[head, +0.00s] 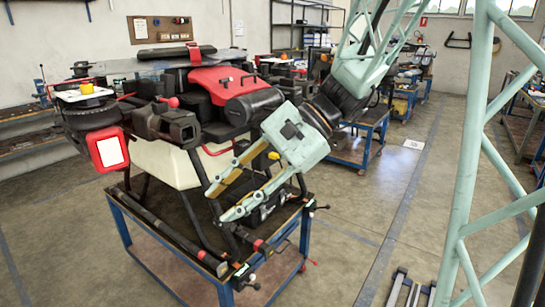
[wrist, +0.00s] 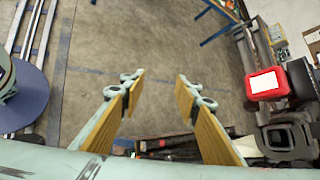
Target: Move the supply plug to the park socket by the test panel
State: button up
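My gripper (head: 216,203) reaches down from the upper right to the near side of the spray drone (head: 165,160). Its two fingers are spread, with yellow pads facing each other. In the wrist view my gripper (wrist: 160,86) is open, with bare floor visible between the fingertips and nothing held. Dark parts with a little red (wrist: 150,146) show low between the fingers; I cannot tell what they are. I cannot pick out the supply plug, the park socket or the test panel with certainty. The arm and fingers hide part of the drone's near side.
The drone stands on a blue-framed cart (head: 170,262) with small black and red fittings (head: 262,247) on its near edge. A red-framed white lamp (head: 111,149) juts from the drone, also visible in the wrist view (wrist: 264,84). Workbenches line the back. Floor right of the cart is open.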

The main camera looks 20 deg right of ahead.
jog(key=w+d+m+t+y+p, duration=0.1)
jog(key=w+d+m+t+y, duration=0.2)
jog(key=w, duration=0.8)
jog(key=m+t+h+p, duration=0.35)
jog(key=m+t, duration=0.75)
jog(key=m, duration=0.4)
send_near(277, 157)
jog(key=shift+w+a+r+b, duration=0.1)
jog(key=shift+w+a+b, duration=0.05)
jog(key=shift+w+b, duration=0.25)
jog(key=shift+x, duration=4.5)
jog(key=shift+c, duration=0.7)
